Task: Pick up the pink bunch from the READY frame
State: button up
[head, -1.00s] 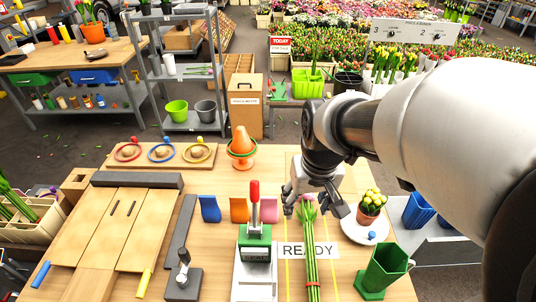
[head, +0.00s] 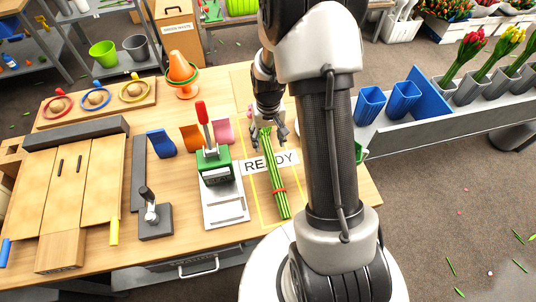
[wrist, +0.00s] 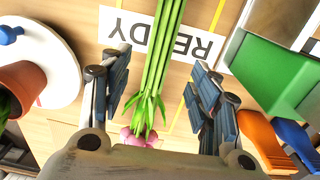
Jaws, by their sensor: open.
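In the wrist view the pink heads (wrist: 140,139) and green leaves show between the two fingers of my gripper (wrist: 160,92). The fingers are open, with a gap on either side of the stems. I cannot tell the height of the fingertips above the table.
The green press with a red handle (head: 215,165) stands close left of the bunch. In the wrist view, a terracotta pot (wrist: 24,88) stands on a white plate (wrist: 62,62) on the other side. Blue (head: 161,143) and orange (head: 191,137) pieces stand behind the press.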

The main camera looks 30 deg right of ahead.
aim_at(269, 151)
notch_tip(269, 151, down, 9)
jog(key=b, duration=0.3)
jog(key=shift+s, duration=0.1)
grip_shut()
dwell(0.8)
